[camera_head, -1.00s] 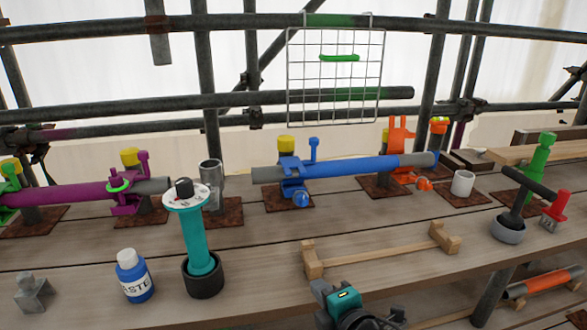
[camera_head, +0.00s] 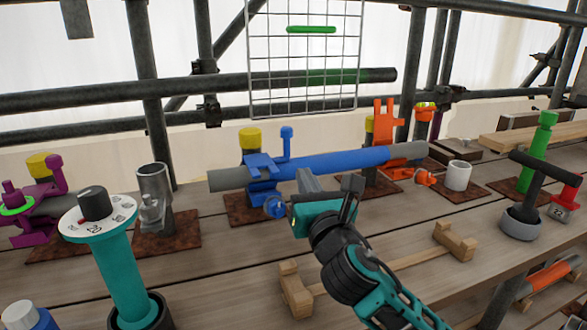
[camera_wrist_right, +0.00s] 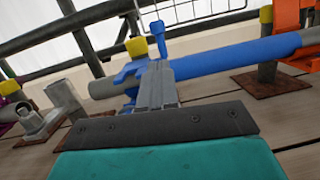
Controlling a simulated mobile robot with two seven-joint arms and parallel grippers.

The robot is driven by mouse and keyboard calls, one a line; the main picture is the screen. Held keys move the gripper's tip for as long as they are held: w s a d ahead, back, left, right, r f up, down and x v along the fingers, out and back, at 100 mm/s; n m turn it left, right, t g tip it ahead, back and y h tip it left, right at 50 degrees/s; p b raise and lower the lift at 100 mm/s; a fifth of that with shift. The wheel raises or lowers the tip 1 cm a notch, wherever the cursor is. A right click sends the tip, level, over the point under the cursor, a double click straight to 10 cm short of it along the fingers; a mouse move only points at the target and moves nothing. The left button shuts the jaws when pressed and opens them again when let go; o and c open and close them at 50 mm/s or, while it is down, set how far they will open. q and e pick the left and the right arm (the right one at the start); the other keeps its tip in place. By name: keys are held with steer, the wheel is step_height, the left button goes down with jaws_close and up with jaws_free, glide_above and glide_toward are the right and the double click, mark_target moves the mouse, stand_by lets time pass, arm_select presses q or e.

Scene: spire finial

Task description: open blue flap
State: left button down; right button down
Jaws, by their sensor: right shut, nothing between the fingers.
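The blue coupler with its flap (camera_head: 264,166) sits around the left part of the blue pipe (camera_head: 335,163), with a blue upright bolt and a yellow cap above it. A blue knob (camera_head: 275,206) hangs at its front. My right gripper (camera_head: 305,182) is shut and empty, just right of the knob and in front of the pipe. In the right wrist view the shut fingers (camera_wrist_right: 157,85) point at the coupler and hide part of it; the blue bolt (camera_wrist_right: 158,38) rises behind them. I cannot tell whether they touch the coupler. My left gripper is not in view.
A teal post with a white dial (camera_head: 100,218) stands at the left front. A grey metal cylinder (camera_head: 154,195) stands left of the coupler. An orange clamp (camera_head: 385,140) is at the pipe's right end. A white cup (camera_head: 458,176) stands right.

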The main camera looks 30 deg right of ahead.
mark_target(288, 142)
steer(key=x, duration=0.9)
steer(key=shift+w+r, duration=0.15)
steer(key=shift+w, duration=0.1)
